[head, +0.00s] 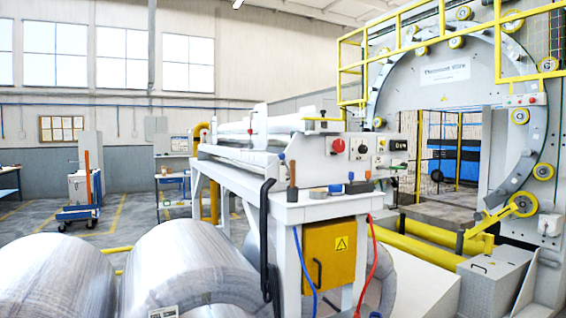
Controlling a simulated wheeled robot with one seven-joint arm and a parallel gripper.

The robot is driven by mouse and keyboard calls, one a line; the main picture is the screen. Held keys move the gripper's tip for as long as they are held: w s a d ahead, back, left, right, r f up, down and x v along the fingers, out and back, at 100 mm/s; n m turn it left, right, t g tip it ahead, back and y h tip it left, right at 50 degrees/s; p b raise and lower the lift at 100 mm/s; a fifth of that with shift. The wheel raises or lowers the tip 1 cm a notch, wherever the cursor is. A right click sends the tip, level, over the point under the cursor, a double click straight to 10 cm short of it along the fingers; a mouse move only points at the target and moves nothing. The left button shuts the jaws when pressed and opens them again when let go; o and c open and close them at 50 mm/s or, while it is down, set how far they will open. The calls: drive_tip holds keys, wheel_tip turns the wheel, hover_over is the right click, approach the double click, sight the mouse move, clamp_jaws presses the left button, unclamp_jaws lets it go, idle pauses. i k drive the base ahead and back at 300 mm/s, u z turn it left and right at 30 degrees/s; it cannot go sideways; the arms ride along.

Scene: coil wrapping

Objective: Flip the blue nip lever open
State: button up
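A small blue knob (282,157) shows at the end of the roller frame, left of the control box. It may be the end of the blue nip lever, but it is too small to tell, and I cannot tell its position. A blue piece (334,188) lies on the white machine's end shelf, and a small blue-topped item (351,176) stands to its right. I cannot tell whether either belongs to a lever. My gripper is not in view.
The control box (367,155) has a red button and a display. A yellow cabinet (330,255), black handle (267,240) and hanging red hose (371,262) are below. Large wrapped coils (188,268) fill the left foreground. A ring wrapper (490,90) stands at right.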

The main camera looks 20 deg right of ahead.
sight(282, 157)
drive_tip(key=u, duration=0.05)
drive_tip(key=i, duration=0.75)
drive_tip(key=u, duration=0.7)
drive_tip(key=i, duration=1.05)
drive_tip(key=u, duration=0.5)
